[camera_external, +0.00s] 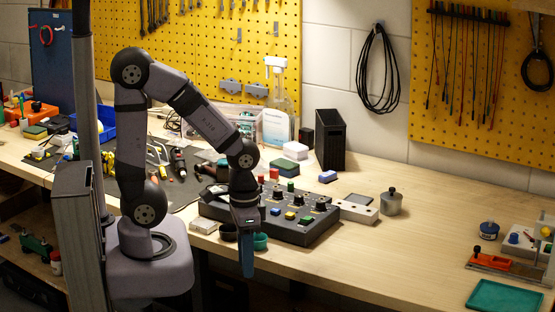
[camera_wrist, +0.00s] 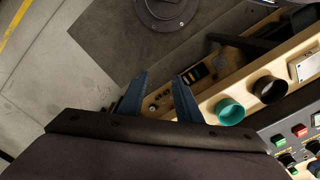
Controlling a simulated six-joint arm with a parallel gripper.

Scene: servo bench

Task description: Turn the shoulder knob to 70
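A dark control box (camera_external: 312,236) with several black knobs and coloured buttons sits near the bench's front edge. Its labels are too small to read, so I cannot tell which knob is the shoulder knob. My gripper (camera_external: 247,264) points down at the front edge, left of the box's front. In the wrist view my gripper (camera_wrist: 158,80) has its two blue fingers apart, with nothing between them. Part of the box shows at the lower right of that view, with a black knob (camera_wrist: 287,160) and red and green buttons.
A teal cup (camera_wrist: 230,112) and a black cup (camera_wrist: 270,89) stand close beside my gripper.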

